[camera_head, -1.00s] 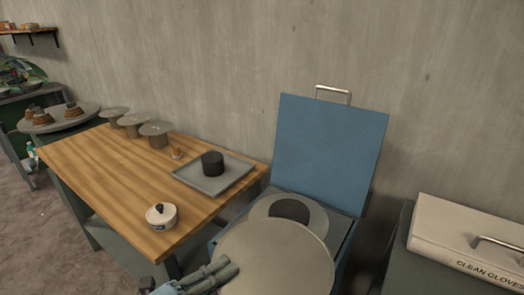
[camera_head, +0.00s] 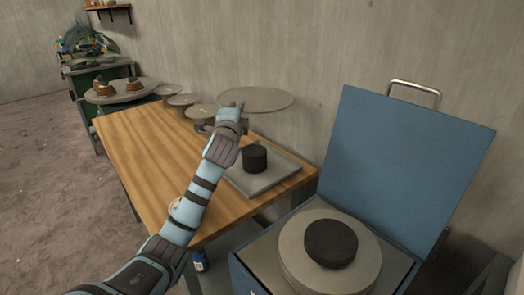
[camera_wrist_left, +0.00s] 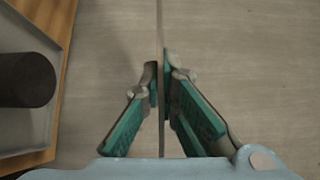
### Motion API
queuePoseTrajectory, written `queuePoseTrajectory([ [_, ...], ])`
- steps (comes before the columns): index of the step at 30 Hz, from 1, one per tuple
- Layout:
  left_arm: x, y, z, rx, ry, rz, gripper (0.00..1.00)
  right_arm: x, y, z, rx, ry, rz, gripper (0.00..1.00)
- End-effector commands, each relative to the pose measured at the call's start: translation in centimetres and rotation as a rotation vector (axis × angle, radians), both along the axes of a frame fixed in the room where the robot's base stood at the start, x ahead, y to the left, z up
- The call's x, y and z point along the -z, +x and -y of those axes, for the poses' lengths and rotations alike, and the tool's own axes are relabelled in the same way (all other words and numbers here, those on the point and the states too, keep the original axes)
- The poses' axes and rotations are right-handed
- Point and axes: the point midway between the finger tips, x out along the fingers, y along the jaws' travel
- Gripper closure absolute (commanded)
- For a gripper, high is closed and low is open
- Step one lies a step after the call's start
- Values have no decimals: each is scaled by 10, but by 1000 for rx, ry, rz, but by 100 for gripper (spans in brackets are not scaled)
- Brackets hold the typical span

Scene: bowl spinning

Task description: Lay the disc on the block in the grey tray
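The grey disc (camera_head: 262,99) is held up by its near left edge in my left gripper (camera_head: 238,107), roughly level, above and behind the table's far edge. In the left wrist view the disc (camera_wrist_left: 159,40) shows edge-on between the fingers of the left gripper (camera_wrist_left: 162,85), which are shut on it. The dark round block (camera_head: 254,159) stands in the grey tray (camera_head: 277,182) on the wooden table, below and nearer than the disc. In the wrist view the block (camera_wrist_left: 24,79) and tray (camera_wrist_left: 42,20) are at the left. My right gripper is out of view.
An open blue box (camera_head: 412,170) at the right holds a round plate (camera_head: 300,265) with a dark block (camera_head: 331,243) on top. Several small discs on stands (camera_head: 183,100) line the table's back left. My left arm crosses the wooden table (camera_head: 150,150). A wall (camera_head: 220,45) rises behind.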

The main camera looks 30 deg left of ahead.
Motion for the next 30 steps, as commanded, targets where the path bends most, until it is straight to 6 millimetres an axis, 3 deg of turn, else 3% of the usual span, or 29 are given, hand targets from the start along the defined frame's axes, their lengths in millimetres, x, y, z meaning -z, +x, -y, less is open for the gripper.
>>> queuePoseTrajectory([
  [2, 4, 2, -4, -19, 1, 0, 100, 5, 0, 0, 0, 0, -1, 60],
  [4, 21, 3, -3, -22, 1, -4, 100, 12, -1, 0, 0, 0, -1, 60],
  [9, 88, 6, 2, -12, 0, -4, 100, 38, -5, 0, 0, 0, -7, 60],
  [13, 126, 6, 2, -11, 1, -2, 100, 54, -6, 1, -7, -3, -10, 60],
  [19, 151, 5, 1, -12, 3, 1, 100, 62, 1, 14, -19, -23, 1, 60],
  [24, 192, 4, 0, -13, 2, 0, 100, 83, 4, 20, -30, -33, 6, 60],
  [30, 194, 3, -1, -13, 2, 2, 100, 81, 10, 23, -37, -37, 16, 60],
])
